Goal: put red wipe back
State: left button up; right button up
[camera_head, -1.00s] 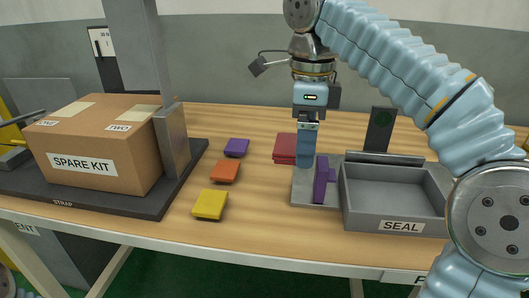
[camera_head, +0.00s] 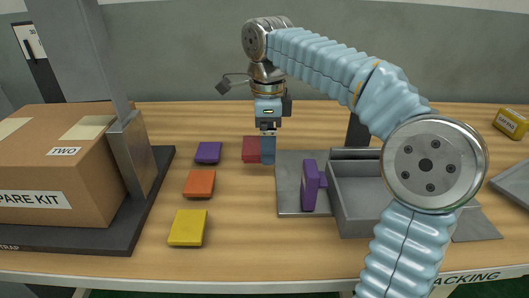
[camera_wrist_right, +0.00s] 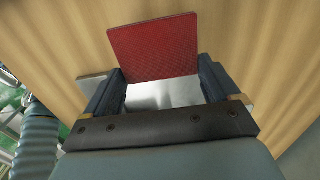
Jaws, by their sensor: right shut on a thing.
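The red wipe (camera_head: 250,148), a flat square, is at my right gripper (camera_head: 268,160), just left of its fingers in the head view. In the right wrist view the red wipe (camera_wrist_right: 155,45) spans the gap between the two fingers (camera_wrist_right: 163,85), and the gripper is shut on it. The fingers partly hide it in the head view. Whether it touches the table is hard to tell. Purple (camera_head: 208,152), orange (camera_head: 199,184) and yellow (camera_head: 188,227) flat pieces lie in a column to its left. My left gripper is out of view.
A cardboard box (camera_head: 75,165) on a dark base (camera_head: 150,190) stands left. A yellow block (camera_head: 511,124) is at far right.

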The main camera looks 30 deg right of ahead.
jog(key=shift+w+f, duration=0.25)
jog(key=shift+f, duration=0.05)
jog(key=f, duration=0.2)
jog(key=shift+w+f, duration=0.3)
jog(key=shift+f, duration=0.5)
jog(key=shift+f, duration=0.1)
jog(key=o, duration=0.7)
jog(key=shift+o, duration=0.2)
jog(key=shift+r, duration=3.85)
